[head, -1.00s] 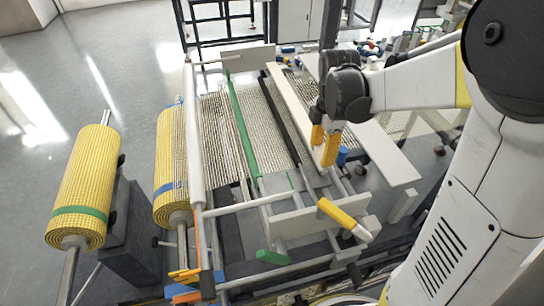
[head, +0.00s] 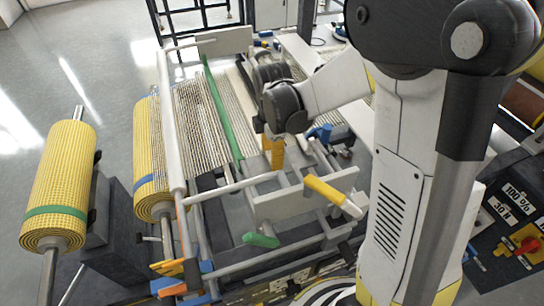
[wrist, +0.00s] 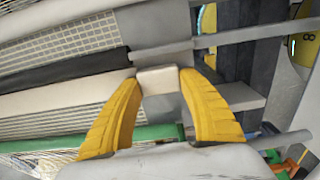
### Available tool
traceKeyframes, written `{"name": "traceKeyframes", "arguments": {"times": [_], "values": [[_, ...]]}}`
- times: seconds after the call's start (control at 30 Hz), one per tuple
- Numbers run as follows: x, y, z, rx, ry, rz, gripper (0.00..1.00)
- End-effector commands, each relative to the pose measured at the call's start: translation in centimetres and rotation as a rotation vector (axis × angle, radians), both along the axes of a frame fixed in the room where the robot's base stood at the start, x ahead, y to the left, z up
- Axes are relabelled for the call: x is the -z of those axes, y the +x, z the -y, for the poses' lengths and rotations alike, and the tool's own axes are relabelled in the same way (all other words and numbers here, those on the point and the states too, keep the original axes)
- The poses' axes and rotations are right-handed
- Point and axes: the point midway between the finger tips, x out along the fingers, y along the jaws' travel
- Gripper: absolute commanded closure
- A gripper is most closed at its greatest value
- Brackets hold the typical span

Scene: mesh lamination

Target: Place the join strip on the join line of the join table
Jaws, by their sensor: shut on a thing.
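My gripper (head: 271,158) is low over the join table (head: 255,180), near the table's front end. In the wrist view its two yellow fingers (wrist: 160,88) are shut on a pale cream block. It looks like the near end of the join strip (wrist: 158,80), a cream bar running left between the fingers' far side and the mesh. In the head view my wrist hides most of the strip. A green bar (head: 222,108) lies across the mesh just left of my gripper. In the wrist view a dark band (wrist: 65,70) runs beside the cream bar. I cannot tell whether the strip touches the table.
Yellow mesh rolls stand at the left, one in the frame (head: 150,180) and one on a stand (head: 58,180). A white rail (head: 170,120) edges the table. A yellow-handled lever (head: 328,192) sits at the front right. Grey floor is open at far left.

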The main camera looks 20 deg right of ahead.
Motion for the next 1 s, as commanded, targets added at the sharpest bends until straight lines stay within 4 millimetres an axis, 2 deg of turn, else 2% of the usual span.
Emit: {"name": "traceKeyframes", "arguments": {"times": [0.13,0.17,0.2,0.23,0.5,0.63,0.77,1.0], "values": [[0.3,0.0,0.0,0.000,0.000,0.000,0.84],[0.3,0.0,0.0,0.000,0.000,0.000,0.49],[0.2,0.0,0.0,0.000,0.000,0.000,0.37],[0.2,0.0,0.0,0.000,0.000,0.000,0.32],[0.2,0.0,0.0,0.000,0.000,0.000,0.32],[-0.6,0.0,0.0,0.000,0.000,0.000,0.32],[-3.0,-0.1,0.0,0.000,0.000,0.000,0.32],[-8.5,-0.1,0.0,0.000,0.000,0.000,0.32]]}}
